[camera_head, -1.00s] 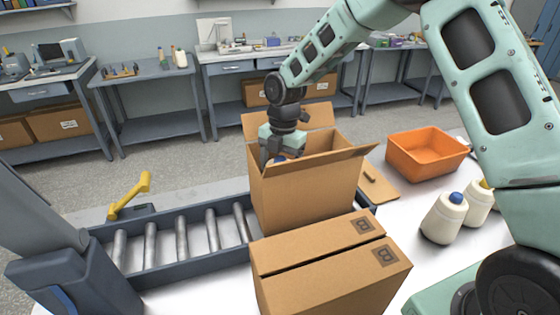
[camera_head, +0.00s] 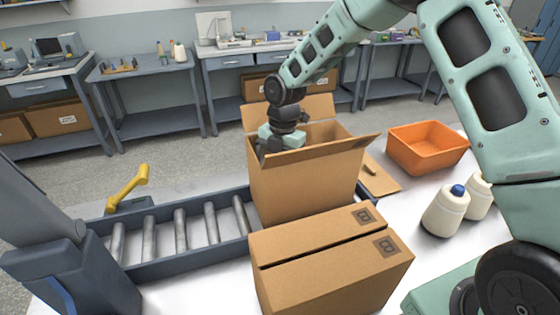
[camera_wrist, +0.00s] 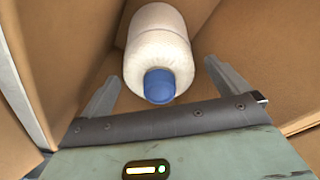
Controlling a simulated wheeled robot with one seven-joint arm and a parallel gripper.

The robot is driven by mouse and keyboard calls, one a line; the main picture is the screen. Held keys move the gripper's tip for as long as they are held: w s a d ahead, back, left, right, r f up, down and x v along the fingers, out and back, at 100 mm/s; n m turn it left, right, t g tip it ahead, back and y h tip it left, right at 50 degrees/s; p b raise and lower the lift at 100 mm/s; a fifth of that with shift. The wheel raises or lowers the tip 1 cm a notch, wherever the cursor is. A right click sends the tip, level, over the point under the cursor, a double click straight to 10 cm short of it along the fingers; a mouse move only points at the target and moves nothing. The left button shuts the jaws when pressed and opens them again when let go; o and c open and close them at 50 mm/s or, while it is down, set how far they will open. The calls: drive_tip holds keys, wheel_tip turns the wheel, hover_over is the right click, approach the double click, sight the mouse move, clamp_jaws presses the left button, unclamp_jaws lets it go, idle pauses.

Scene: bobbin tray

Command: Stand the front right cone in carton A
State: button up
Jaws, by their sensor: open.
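The open carton (camera_head: 305,185) stands on the roller conveyor, its flaps spread; no letter shows on it. My gripper (camera_head: 268,150) is at the carton's mouth in the head view, its fingertips hidden by the near wall. In the wrist view my open gripper (camera_wrist: 161,70) has its fingers on either side of a white cone (camera_wrist: 160,45) with a blue tip, with gaps showing. The cone is inside the carton, tip towards me; I cannot tell whether it stands fully upright. Another blue-tipped cone (camera_head: 446,212) stands on the white table at right, with a cone (camera_head: 478,196) behind it.
A closed carton marked B (camera_head: 325,265) stands in front of the open carton. An orange bin (camera_head: 428,165) is at the back right, near a flat brown board (camera_head: 378,180). Conveyor rollers (camera_head: 180,233) at left are clear. My arm covers the right side.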

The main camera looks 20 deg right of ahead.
wheel_tip(320, 180, up, 17)
drive_tip(key=w+d+b, duration=0.1)
drive_tip(key=b, duration=0.2)
drive_tip(key=shift+w+d+r+b, duration=0.15)
drive_tip(key=shift+w+d+b, duration=0.05)
drive_tip(key=shift+d+b, duration=0.1)
